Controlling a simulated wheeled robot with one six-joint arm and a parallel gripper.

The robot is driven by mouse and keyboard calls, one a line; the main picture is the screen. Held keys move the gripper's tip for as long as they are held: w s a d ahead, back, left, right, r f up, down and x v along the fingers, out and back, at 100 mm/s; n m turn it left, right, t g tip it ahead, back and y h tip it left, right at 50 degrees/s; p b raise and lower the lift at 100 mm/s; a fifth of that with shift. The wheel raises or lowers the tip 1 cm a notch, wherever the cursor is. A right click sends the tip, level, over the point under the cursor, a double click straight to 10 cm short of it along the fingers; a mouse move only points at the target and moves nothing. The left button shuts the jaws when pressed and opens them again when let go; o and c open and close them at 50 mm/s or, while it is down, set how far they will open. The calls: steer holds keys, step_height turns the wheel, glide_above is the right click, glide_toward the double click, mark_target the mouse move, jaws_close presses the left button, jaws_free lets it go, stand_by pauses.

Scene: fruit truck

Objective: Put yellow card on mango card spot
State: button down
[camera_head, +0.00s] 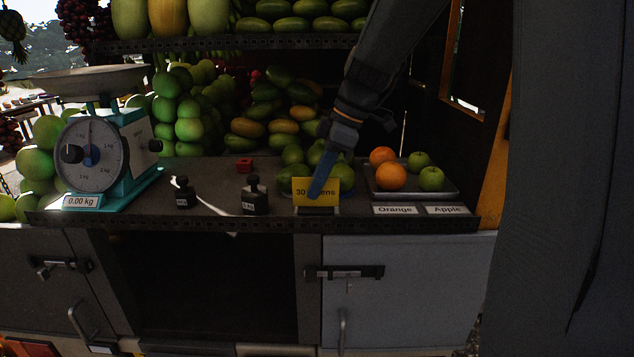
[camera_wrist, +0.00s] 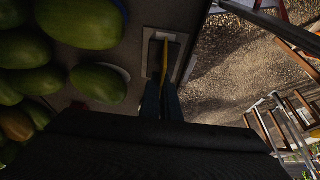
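The yellow card (camera_head: 300,190) with dark print stands upright on the counter's front edge, in a small holder (camera_head: 318,211). My gripper (camera_head: 314,196) reaches down to it from above, with a blue finger crossing the card's front and hiding part of its print. In the wrist view the card shows as a thin yellow strip (camera_wrist: 165,62) over the pale holder base. The two blue fingers (camera_wrist: 162,98) are close together, one on each side of the card, and look shut on it. No spot labelled mango is readable.
Mangoes (camera_head: 292,177) lie just behind the card. A tray of oranges and green apples (camera_head: 448,192) is to the right, with white Orange (camera_head: 395,210) and Apple (camera_head: 446,210) labels. Black weights (camera_head: 254,196), a red block (camera_head: 244,165) and a scale (camera_head: 92,153) are to the left.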

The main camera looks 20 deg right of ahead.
steer(key=shift+f, duration=0.1)
steer(key=c, duration=2)
jaws_free()
steer(key=b+v, duration=0.3)
steer(key=v, duration=0.9)
